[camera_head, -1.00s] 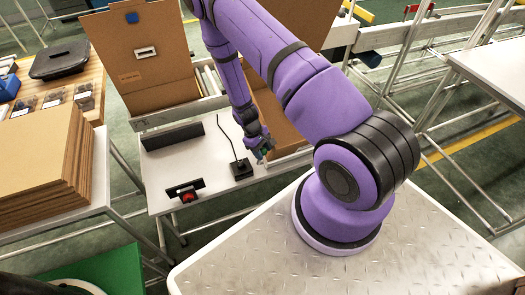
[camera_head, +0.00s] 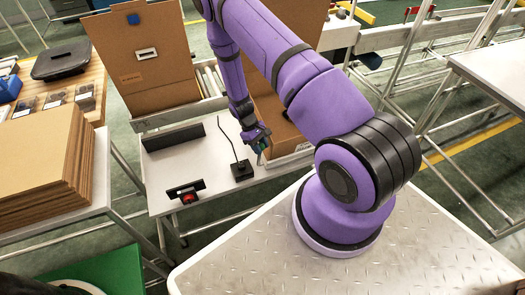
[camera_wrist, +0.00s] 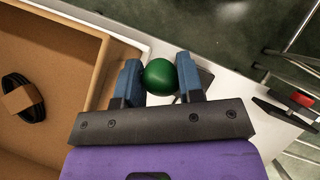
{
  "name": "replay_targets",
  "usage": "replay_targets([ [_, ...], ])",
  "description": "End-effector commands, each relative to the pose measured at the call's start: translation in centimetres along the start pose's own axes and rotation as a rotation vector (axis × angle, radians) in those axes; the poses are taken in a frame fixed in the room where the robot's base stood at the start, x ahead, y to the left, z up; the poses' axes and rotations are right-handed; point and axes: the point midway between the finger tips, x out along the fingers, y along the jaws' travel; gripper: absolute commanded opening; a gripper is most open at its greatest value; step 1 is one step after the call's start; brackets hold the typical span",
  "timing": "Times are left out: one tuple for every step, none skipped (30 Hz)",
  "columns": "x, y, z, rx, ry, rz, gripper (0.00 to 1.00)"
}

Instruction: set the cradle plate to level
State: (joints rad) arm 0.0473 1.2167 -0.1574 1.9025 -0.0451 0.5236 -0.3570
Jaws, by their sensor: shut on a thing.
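My gripper (camera_head: 260,142) is low over the white table, beside a small black base (camera_head: 242,171). In the wrist view my gripper (camera_wrist: 160,80) has its two blue fingers shut on a green ball (camera_wrist: 159,74). Whether the ball is joined to the black base by a stem cannot be seen. A thin dark line (camera_head: 227,139) runs from the base toward the back of the table. A long dark plate (camera_head: 174,136) stands at the table's back left. I cannot tell which part is the cradle plate.
A small black bracket with a red button (camera_head: 187,198) sits at the table's front left edge. An open cardboard box (camera_wrist: 50,60) is close beside my gripper and holds a black coil (camera_wrist: 22,97). Stacked cardboard (camera_head: 45,160) lies to the left.

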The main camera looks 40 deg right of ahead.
Motion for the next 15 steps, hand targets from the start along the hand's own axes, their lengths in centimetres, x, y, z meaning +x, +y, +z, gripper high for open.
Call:
replay_targets([
  [-0.2, 0.3, -0.6, -0.005, -0.015, -0.01, 0.0],
  [-0.3, 0.5, -0.8, -0.008, -0.029, -0.016, 0.0],
  [-0.6, 0.8, -1.1, -0.012, -0.044, -0.024, 0.0],
  [-0.7, 0.9, -1.3, -0.015, -0.054, -0.03, 0.0],
  [-0.9, 1.1, -1.6, -0.017, -0.061, -0.034, 0.0],
  [-1.1, 1.4, -2.0, -0.02, -0.069, -0.038, 0.0],
  [-1.3, 1.5, -2.3, -0.021, -0.073, -0.04, 0.0],
  [-1.4, 1.7, -2.5, -0.021, -0.074, -0.04, 0.0],
  [-1.6, 1.9, -2.9, -0.021, -0.073, -0.04, 0.0],
  [-1.7, 2.0, -3.0, -0.021, -0.073, -0.04, 0.0],
  [-1.7, 2.1, -3.1, -0.021, -0.074, -0.04, 0.0],
  [-1.8, 2.1, -3.2, -0.021, -0.074, -0.04, 0.0],
  [-1.8, 2.2, -3.2, -0.021, -0.074, -0.04, 0.0],
  [-1.9, 2.2, -3.2, -0.021, -0.074, -0.039, 0.0],
  [-1.9, 2.2, -3.3, -0.021, -0.073, -0.039, 0.0],
])
